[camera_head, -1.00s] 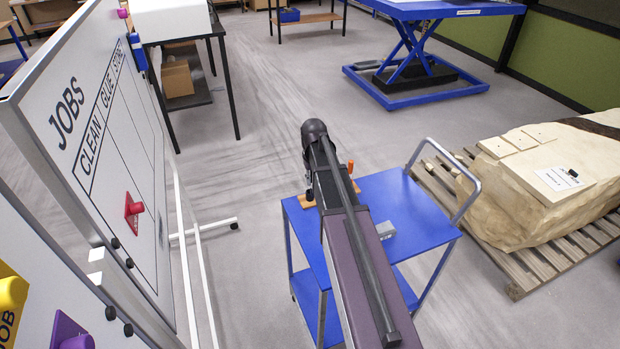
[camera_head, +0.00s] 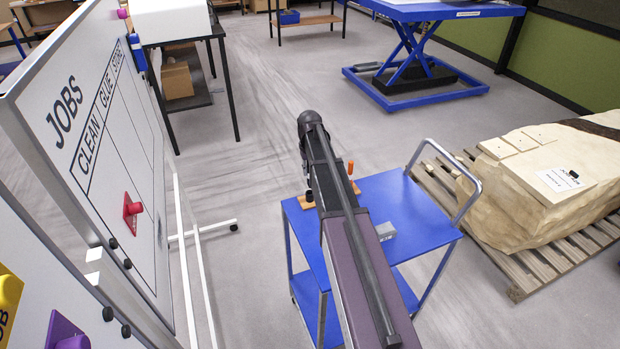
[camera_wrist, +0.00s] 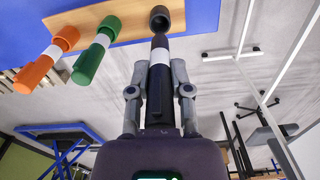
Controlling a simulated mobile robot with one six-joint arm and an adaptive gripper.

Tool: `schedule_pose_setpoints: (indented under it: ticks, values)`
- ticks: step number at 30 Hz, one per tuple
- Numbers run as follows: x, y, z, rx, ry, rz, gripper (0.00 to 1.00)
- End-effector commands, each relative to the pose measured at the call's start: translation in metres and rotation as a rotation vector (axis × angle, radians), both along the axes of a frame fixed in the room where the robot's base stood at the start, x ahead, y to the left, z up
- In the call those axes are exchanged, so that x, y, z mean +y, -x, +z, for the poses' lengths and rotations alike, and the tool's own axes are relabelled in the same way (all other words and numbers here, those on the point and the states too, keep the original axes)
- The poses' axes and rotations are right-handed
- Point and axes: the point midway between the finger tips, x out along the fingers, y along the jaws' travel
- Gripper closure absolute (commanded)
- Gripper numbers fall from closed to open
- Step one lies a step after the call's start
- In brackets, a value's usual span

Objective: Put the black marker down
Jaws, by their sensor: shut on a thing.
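The black marker (camera_wrist: 160,54), dark with a white band, is held between the two fingers of my gripper (camera_wrist: 159,74) in the wrist view. Its wide dark far end overlaps the wooden rack (camera_wrist: 205,10); I cannot tell whether it touches or sits in it. A green marker (camera_wrist: 88,65) and an orange marker (camera_wrist: 35,72) stand in the rack to the left. In the head view the orange marker (camera_head: 351,168) shows beside my arm, above the rack (camera_head: 307,202).
The rack is on a blue trolley (camera_head: 415,215) with a grey block (camera_head: 386,231) and a grey handle (camera_head: 474,195). A whiteboard (camera_head: 130,165) with a red magnet (camera_head: 132,211) stands close on the left.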

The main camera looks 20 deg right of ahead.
Motion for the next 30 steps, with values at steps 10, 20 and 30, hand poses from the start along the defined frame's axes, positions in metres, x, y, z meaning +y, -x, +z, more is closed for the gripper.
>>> schedule_pose_setpoints:
  ticks: [10,20,30]
  values:
    - [0.0,0.002,-0.032,0.001,0.0,0.0,1.0]
    - [0.0,0.002,-0.033,0.0,0.0,-0.001,1.0]
    - [-0.001,0.002,-0.039,0.0,0.0,-0.001,1.0]
